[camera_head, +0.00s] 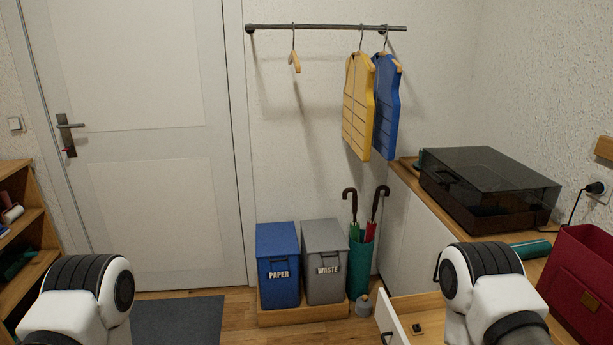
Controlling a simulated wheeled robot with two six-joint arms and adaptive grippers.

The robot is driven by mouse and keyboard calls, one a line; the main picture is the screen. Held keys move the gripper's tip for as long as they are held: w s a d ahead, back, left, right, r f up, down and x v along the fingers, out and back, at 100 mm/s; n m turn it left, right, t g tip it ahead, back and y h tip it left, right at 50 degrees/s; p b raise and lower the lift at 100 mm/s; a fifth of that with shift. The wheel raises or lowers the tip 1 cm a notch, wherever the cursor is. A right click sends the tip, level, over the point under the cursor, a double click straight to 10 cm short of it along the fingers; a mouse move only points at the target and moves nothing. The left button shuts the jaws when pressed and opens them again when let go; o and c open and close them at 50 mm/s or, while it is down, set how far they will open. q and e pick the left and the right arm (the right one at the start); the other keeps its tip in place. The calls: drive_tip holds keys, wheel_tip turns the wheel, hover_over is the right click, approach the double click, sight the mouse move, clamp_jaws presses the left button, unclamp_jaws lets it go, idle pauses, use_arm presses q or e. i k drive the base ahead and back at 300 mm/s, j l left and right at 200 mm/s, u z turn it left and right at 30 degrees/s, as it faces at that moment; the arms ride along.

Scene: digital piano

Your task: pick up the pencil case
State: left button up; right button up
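I cannot clearly identify the pencil case. A teal, roll-shaped object (531,249) lies on the wooden cabinet top at the right, between the dark-lidded box and the red bag; it could be the pencil case, but I cannot tell. Part of it may be hidden by my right arm. Only white and black links of my two arms show, at the bottom left and bottom right. Neither gripper is in view.
A dark-lidded turntable-like box (487,187) and a red bag (585,285) stand on the right cabinet. An open drawer (390,318) juts out below. A blue paper bin (279,265), a grey waste bin (326,264) and an umbrella stand (361,268) stand ahead. A shelf (38,263) stands left.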

sight(526, 250)
drive_tip(key=z, duration=1.35)
